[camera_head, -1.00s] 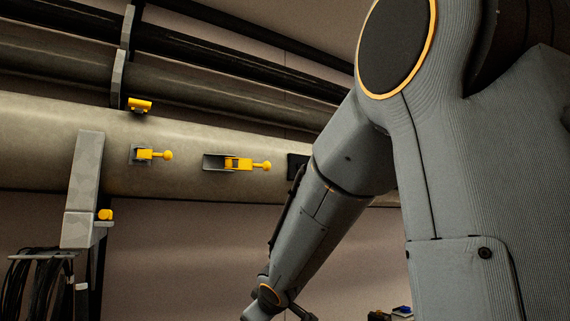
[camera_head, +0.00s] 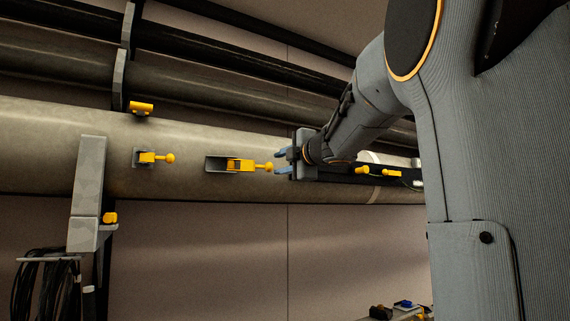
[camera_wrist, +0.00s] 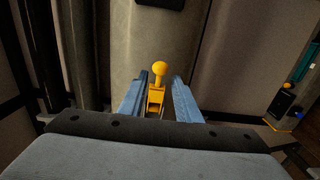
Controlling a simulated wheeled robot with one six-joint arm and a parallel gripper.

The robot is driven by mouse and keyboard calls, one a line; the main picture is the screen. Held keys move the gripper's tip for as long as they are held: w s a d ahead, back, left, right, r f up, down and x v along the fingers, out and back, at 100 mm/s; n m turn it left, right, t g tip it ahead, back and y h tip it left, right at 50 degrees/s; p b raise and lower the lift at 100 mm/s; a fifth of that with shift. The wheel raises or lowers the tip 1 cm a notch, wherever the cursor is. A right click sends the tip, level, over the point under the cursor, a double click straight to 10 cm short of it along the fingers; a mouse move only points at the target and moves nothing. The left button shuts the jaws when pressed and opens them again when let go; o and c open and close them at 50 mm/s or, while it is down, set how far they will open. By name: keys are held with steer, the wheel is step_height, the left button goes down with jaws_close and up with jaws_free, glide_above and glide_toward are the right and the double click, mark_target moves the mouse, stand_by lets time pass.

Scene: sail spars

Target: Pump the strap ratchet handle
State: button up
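A yellow handle with a ball knob (camera_head: 245,166) sits in a grey bracket (camera_head: 214,164) on the side of a large grey spar; it looks like the ratchet handle. My gripper (camera_head: 280,162) is just right of its knob, with blue fingers pointing left towards it. In the wrist view the yellow handle (camera_wrist: 159,70) shows in line with the gap between the two fingers (camera_wrist: 160,88). The fingers are spread apart and appear not to touch the handle. Part of the handle's lower body is hidden between the fingers and the gripper's palm.
A smaller yellow knobbed handle (camera_head: 151,158) is on the spar (camera_head: 60,150) to the left. A grey post (camera_head: 86,180) stands in front of the spar. More yellow knobs (camera_head: 362,170) show to the right behind my arm. Black cables (camera_head: 40,290) hang lower left.

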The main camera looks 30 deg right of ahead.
mark_target(271, 166)
steer(key=w, duration=0.6)
steer(key=shift+w+a+f+b, duration=0.1)
steer(key=shift+w+f+b, duration=0.05)
steer(key=shift+w+b, duration=0.15)
steer(key=shift+s, duration=0.2)
steer(key=c, duration=0.5)
steer(key=shift+s+a, duration=0.35)
steer(key=shift+s, duration=0.35)
steer(key=shift+s+a, duration=0.3)
steer(key=shift+s, duration=0.45)
steer(key=shift+s+a, duration=0.35)
steer(key=shift+s, duration=0.35)
steer(key=shift+s+a+p, duration=0.35)
steer(key=shift+s+a, duration=1.3)
steer(key=shift+s, duration=0.05)
